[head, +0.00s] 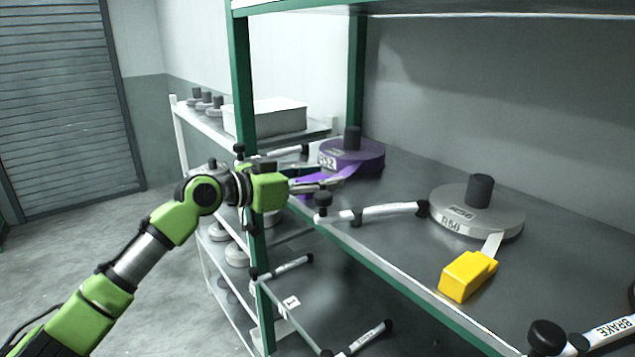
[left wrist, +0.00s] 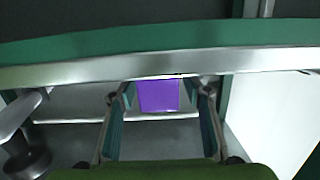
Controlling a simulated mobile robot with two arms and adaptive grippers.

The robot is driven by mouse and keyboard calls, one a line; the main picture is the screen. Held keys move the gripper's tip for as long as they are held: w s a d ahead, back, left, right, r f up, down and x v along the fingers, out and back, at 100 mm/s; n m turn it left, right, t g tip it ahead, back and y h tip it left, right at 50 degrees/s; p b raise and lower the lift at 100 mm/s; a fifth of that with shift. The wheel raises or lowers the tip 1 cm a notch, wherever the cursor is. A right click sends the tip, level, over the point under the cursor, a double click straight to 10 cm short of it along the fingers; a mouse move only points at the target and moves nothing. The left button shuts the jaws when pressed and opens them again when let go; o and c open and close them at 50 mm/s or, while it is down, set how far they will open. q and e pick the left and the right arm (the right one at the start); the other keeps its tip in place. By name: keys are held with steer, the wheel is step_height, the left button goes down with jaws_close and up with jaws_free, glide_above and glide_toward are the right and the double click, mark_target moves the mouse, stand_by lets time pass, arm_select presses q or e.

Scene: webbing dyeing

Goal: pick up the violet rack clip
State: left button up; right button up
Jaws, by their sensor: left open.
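The violet rack clip (left wrist: 158,96) shows in the left wrist view as a plain violet block ahead, between my two open fingers. In the head view the clip (head: 311,179) is partly hidden by the fingers, at the shelf's front edge by the violet reel (head: 357,158). My left gripper (head: 329,176) is open, its fingers reaching in from the left on either side of the violet piece. I cannot tell whether they touch it. My right gripper is not in view.
A grey reel (head: 459,213) with a yellow clip (head: 468,276) stands to the right on the same shelf (head: 405,175). White rails with black knobs (head: 322,199) line the front edge. A green post (head: 243,80) rises close by my left gripper. A lower rack (head: 190,121) stands behind.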

arm_select(q)
steer(key=c, duration=1.2)
steer(key=shift+r, duration=0.1)
